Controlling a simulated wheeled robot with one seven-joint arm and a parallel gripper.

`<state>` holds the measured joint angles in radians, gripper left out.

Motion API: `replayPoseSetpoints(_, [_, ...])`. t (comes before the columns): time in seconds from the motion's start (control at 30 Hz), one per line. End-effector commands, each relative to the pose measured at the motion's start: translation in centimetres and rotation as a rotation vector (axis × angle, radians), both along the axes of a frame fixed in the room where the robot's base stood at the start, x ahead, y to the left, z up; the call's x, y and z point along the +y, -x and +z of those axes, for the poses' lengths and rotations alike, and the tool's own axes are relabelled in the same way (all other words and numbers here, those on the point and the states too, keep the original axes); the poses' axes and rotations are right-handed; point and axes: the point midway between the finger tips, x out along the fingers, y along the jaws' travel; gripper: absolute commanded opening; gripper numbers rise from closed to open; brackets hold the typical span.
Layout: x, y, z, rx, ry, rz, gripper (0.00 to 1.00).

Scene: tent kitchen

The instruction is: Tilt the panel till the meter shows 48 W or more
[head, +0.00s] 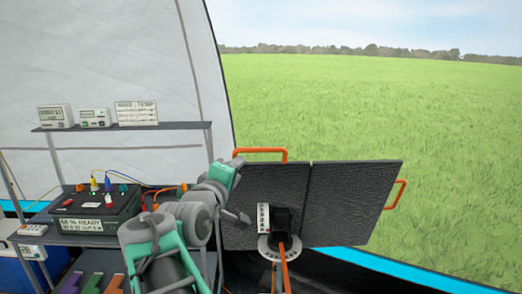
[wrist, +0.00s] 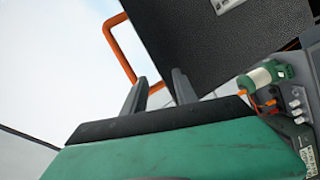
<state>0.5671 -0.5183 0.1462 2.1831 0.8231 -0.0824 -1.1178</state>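The panel (head: 350,205) is black and textured, in two leaves joined by a seam, and stands tilted at the tent opening. It has an orange handle (head: 262,151) at its top left and another (head: 398,195) on its right edge. My gripper (head: 238,162) is at the panel's upper left corner, close to the top handle. In the wrist view my gripper (wrist: 160,78) has its two grey fingers apart, with the handle (wrist: 112,45) just beyond and partly between them; contact is unclear.
A shelf (head: 125,127) holds several small white display boxes. A white dial (head: 266,250) and a white strip (head: 263,216) sit at the panel's lower left. Orange and yellow cables run near the power unit. Open grass lies beyond the panel.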

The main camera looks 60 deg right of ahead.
Motion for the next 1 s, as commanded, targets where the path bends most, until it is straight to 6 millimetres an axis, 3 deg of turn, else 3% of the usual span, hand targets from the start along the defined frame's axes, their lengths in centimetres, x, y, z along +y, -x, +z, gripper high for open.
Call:
replayPoseSetpoints(0.03, [-1.1,2.3,1.7,0.048,0.069,-0.063,0.34])
replayPoseSetpoints(0.2, [-1.7,3.6,3.5,0.219,0.156,-0.097,0.34])
replayPoseSetpoints(0.63, [-8.6,3.2,4.1,0.231,0.158,-0.100,0.34])
replayPoseSetpoints(1.0, [-9.4,3.0,4.0,0.229,0.160,-0.097,0.32])
